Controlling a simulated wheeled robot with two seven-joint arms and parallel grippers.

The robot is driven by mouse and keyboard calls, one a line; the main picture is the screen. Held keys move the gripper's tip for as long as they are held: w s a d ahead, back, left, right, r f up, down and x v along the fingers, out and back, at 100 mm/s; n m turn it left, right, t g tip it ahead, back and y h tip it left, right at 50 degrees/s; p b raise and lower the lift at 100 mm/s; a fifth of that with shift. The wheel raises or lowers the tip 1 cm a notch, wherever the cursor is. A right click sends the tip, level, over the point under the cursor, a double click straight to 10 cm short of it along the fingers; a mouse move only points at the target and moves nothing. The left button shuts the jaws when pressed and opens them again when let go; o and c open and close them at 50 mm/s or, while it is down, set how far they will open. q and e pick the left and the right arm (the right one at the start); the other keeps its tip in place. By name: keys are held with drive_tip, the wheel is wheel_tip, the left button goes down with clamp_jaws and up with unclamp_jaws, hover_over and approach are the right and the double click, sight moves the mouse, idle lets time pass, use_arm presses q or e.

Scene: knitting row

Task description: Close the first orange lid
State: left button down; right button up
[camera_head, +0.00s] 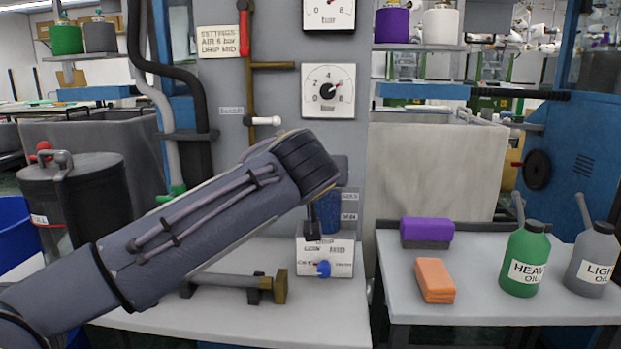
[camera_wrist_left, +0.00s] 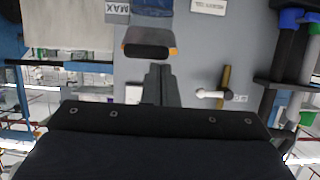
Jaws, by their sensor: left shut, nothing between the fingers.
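A dark piece with orange edges (camera_wrist_left: 148,42) shows in the left wrist view, beside a blue cup (camera_wrist_left: 152,8). It may be the orange lid; I cannot tell how far open it is. In the head view my left arm covers that spot, and the blue cup (camera_head: 329,216) shows partly below the wrist. My left gripper (camera_head: 312,234) points down in front of the blue cup. In the left wrist view its fingers (camera_wrist_left: 160,70) are together, empty, with tips near the orange-edged piece. Contact cannot be told. My right gripper is in neither view.
A white box with a blue knob (camera_head: 323,269) stands under the cup. A brass-ended bar (camera_head: 279,286) lies on the left table. An orange block (camera_head: 435,281), a purple block (camera_head: 427,231), a green oil can (camera_head: 525,262) and a grey can (camera_head: 591,262) stand on the right table.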

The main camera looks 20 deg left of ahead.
use_arm(q)
drive_tip(key=f, duration=0.1)
drive_tip(key=f+b, duration=0.1)
drive_tip(key=f, duration=0.1)
drive_tip(key=shift+s+g, duration=0.2)
drive_tip(key=shift+g, duration=0.1)
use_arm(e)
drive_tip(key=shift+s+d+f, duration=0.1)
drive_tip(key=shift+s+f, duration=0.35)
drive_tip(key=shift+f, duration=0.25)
use_arm(q)
drive_tip(key=shift+s+d, duration=0.2)
drive_tip(key=shift+s, duration=0.15)
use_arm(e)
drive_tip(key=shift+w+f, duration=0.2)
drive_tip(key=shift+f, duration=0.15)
use_arm(q)
drive_tip(key=shift+b, duration=0.3)
